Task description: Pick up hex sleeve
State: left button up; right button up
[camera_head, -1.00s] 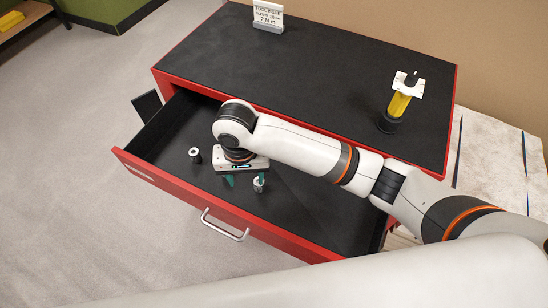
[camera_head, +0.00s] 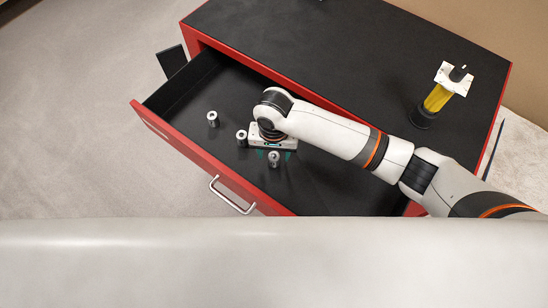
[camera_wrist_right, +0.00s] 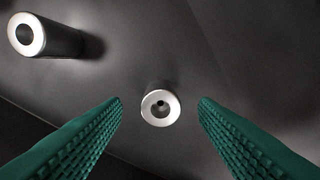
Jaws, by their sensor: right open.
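Three small metal sleeves stand upright in the open drawer: a left one (camera_head: 212,118), a middle one (camera_head: 242,138) and a right one (camera_head: 274,160). I cannot tell from their shape which is the hex sleeve. My right gripper (camera_head: 273,154) points down over the right sleeve, its green fingers open. In the right wrist view a silver sleeve (camera_wrist_right: 160,118) with a small central hole lies between the open fingertips, touching neither. Another, wider-bored sleeve (camera_wrist_right: 42,38) shows at upper left there. My left gripper is not in view.
The drawer (camera_head: 180,152) has a red front with a metal handle (camera_head: 232,197). The black cabinet top (camera_head: 330,50) behind it holds a yellow tool on a dark base (camera_head: 437,98) at the right. The drawer floor left of the sleeves is clear.

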aim_at(273, 157)
notch_tip(273, 157, down, 3)
jog(key=shift+r, duration=0.1)
jog(key=shift+c, duration=0.8)
jog(key=c, duration=0.9)
jog(key=shift+r, duration=0.15)
